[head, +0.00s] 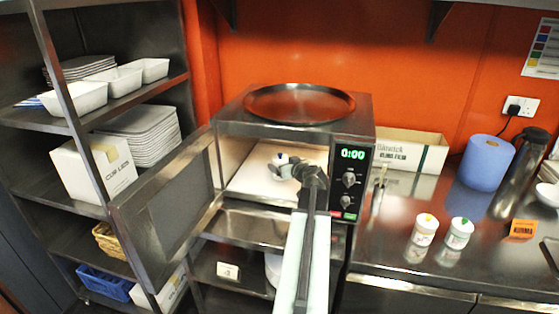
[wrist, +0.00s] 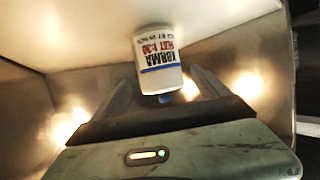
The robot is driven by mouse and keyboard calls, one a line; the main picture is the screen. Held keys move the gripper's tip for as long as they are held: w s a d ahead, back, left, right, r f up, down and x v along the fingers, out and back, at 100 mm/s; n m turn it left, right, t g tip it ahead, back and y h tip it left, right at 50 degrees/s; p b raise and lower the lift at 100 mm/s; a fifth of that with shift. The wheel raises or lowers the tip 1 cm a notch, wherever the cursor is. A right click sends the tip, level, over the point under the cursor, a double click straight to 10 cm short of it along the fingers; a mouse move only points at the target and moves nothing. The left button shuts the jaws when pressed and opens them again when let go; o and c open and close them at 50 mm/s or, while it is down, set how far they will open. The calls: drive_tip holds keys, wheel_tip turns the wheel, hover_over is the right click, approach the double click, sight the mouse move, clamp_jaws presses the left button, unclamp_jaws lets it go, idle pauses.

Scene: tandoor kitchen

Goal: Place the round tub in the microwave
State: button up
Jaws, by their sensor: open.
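The round tub (wrist: 158,62) is white with a blue lid, and its label reads KORMA HEAT 1:30. In the wrist view it appears upside down, just beyond and between my fingertips. My gripper (wrist: 160,92) is open, with a finger on either side of the tub's near end. The microwave door (head: 165,205) stands wide open to the left. I cannot tell whether a finger touches the tub.
Two white tubs, one with a yellow lid (head: 425,229) and one with a green lid (head: 458,233), stand on the right counter. An orange KORMA card (head: 522,230) is beside them. A round tray (head: 300,103) lies on the microwave. A shelf rack (head: 75,120) stands left.

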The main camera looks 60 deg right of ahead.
drive_tip(key=p+v, duration=0.1)
drive_tip(key=v, duration=0.4)
drive_tip(key=shift+s+a+r, duration=0.1)
drive_tip(key=shift+s+a, duration=0.1)
